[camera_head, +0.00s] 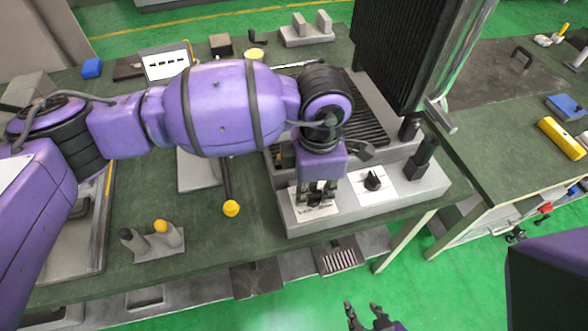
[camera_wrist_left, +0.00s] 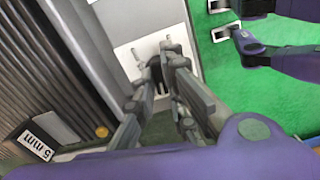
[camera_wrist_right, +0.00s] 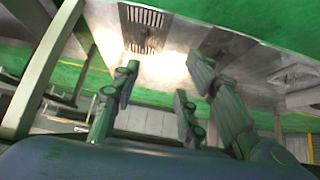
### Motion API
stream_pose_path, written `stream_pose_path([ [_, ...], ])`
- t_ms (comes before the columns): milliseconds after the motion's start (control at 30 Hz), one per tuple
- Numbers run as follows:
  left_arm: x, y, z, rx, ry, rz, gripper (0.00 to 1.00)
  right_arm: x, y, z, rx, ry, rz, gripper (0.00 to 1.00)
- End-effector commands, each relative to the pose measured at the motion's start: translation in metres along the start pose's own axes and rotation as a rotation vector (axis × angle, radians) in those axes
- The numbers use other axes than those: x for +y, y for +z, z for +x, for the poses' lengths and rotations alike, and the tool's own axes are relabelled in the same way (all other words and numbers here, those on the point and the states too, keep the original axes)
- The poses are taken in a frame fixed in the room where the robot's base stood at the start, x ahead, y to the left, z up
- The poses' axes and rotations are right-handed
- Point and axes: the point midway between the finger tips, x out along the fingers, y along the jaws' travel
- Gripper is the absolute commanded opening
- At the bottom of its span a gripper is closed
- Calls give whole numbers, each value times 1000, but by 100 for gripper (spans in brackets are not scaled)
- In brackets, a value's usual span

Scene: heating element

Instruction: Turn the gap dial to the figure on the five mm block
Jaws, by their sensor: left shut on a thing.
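My left gripper (camera_head: 318,195) points down at the front ledge of the machine (camera_head: 290,218) in the head view. Its fingers are closed around a dark dial (camera_wrist_left: 156,68) on a white panel (camera_wrist_left: 128,58), seen in the left wrist view. The fingers hide most of the dial and its scale. A block labelled "5 mm" (camera_wrist_left: 36,142) shows at the lower left of the left wrist view. A second black dial (camera_head: 373,180) sits on a white plate to the right of my left gripper. My right gripper (camera_head: 368,318) is open and empty, low in front of the bench.
A black handle (camera_head: 424,153) stands at the ledge's right end. A yellow-tipped lever (camera_head: 231,208) and a grey holder (camera_head: 157,240) are left of the ledge. A tall ribbed black column (camera_head: 400,50) rises behind.

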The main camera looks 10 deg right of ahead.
Motion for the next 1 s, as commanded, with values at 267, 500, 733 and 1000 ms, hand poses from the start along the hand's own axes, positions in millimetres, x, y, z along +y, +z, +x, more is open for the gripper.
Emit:
stream_pose_path([
  [267, 2, 0, -6, 0, 7, -265, 0, 2, -23, -11, 30, 2, 5, 40],
  [500, 2, 0, -7, 0, 9, -492, 0, 3, -43, -19, 57, 3, 8, 40],
  [733, 2, 0, -7, -1, 9, -687, 0, -2, -52, -28, 54, -9, 9, 40],
  [1000, 2, 0, -6, -2, 9, -847, 0, -8, -59, -34, 54, -24, 6, 40],
])
